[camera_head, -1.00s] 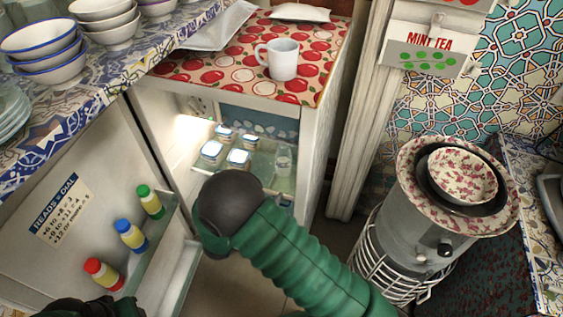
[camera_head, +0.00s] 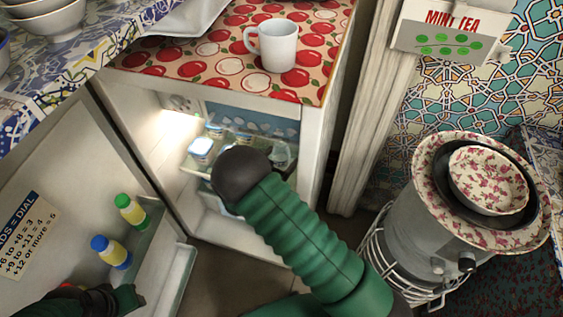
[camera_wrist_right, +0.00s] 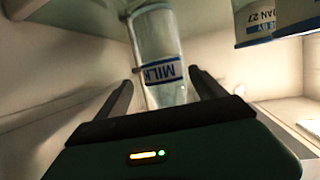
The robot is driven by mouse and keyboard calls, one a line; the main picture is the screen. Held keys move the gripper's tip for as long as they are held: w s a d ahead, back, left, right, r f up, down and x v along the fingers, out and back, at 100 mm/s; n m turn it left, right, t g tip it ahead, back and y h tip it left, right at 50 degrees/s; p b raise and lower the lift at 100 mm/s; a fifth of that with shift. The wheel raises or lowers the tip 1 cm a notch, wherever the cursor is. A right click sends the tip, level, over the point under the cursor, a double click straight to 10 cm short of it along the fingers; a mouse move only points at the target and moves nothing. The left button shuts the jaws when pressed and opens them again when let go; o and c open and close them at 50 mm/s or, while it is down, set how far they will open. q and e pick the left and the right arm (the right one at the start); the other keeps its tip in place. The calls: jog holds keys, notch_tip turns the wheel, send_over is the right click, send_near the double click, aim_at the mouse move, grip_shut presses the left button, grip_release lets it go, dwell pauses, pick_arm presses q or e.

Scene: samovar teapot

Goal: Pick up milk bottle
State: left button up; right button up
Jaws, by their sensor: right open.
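The clear milk bottle (camera_wrist_right: 165,45) with a blue-and-white MILK label shows in the right wrist view, its lettering upside down there. My right gripper (camera_wrist_right: 161,76) is open, with one dark finger on each side of the bottle's near part. I cannot tell whether either finger touches it. In the head view the bottle (camera_head: 282,154) stands on the fridge shelf, partly hidden behind my right gripper's dark end (camera_head: 241,174); the fingers are hidden there. My left gripper (camera_head: 95,301) shows only as a dark green shape at the lower left edge, its jaws unclear.
White-and-blue tubs (camera_head: 201,149) stand left of the bottle on the shelf. The open fridge door (camera_head: 75,165) holds capped bottles (camera_head: 111,251) at left. A white mug (camera_head: 273,46) stands on the apple-patterned top (camera_head: 200,62).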

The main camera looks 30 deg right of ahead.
jog(key=x, duration=0.1)
jog(key=b+x, duration=0.1)
jog(key=x, duration=0.1)
jog(key=b+x, duration=0.1)
jog(key=shift+w+a+f, duration=0.1)
jog(key=shift+w+f, duration=0.15)
jog(key=shift+w, duration=0.4)
jog(key=shift+d+r, duration=0.1)
jog(key=shift+d, duration=0.1)
jog(key=shift+c, duration=1.8)
grip_shut()
